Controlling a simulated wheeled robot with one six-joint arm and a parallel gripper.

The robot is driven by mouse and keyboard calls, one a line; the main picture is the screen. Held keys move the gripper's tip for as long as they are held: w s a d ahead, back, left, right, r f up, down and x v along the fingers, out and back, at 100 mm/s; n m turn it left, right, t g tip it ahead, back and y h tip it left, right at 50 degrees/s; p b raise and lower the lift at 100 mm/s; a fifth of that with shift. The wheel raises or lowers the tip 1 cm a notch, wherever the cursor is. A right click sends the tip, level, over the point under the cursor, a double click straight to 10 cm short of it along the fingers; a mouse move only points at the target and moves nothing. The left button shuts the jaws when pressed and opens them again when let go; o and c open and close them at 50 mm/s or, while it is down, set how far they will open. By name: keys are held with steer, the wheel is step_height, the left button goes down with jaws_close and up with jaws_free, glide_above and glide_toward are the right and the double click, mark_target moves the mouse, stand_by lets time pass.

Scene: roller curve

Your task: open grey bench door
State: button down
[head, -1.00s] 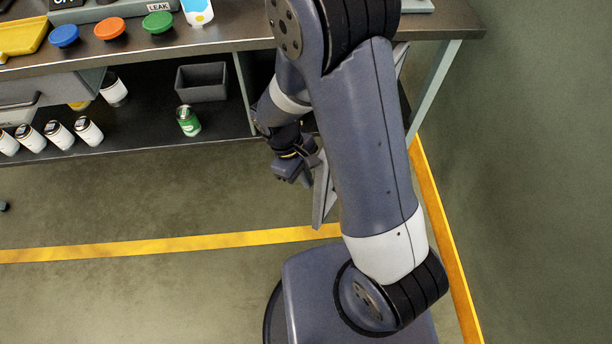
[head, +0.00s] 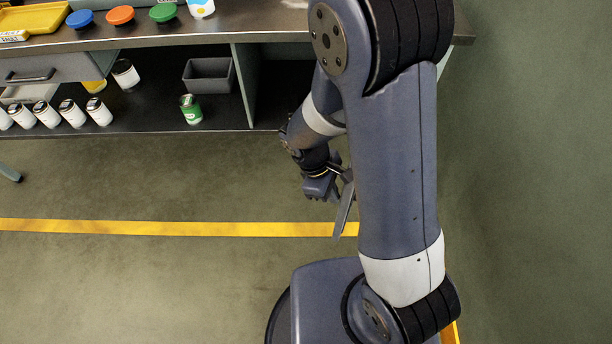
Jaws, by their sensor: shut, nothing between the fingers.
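The grey bench door (head: 345,212) shows as a narrow slanting panel standing out from the front of the bench, over the floor. It is swung open; my arm hides most of it and its hinge side, so how wide it stands cannot be told. My gripper (head: 320,193) is shut and empty, just left of the door's outer part. It points down and toward the door's left face. Whether it touches the door cannot be told.
The bench (head: 270,38) has a dark top with coloured lids and a yellow tray (head: 35,18). Its lower shelf (head: 150,116) holds several white cans, a green can (head: 190,109) and a grey bin (head: 208,75). A drawer (head: 50,68) is at left. The floor before the bench is clear.

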steer(key=s+d+n, duration=0.2)
steer(key=d, duration=0.6)
steer(key=s+d+n+t+b, duration=0.1)
steer(key=s+d+n, duration=0.1)
steer(key=d, duration=0.6)
steer(key=shift+s+d+t, duration=0.3)
steer(key=shift+s+d, duration=0.1)
steer(key=shift+s, duration=0.1)
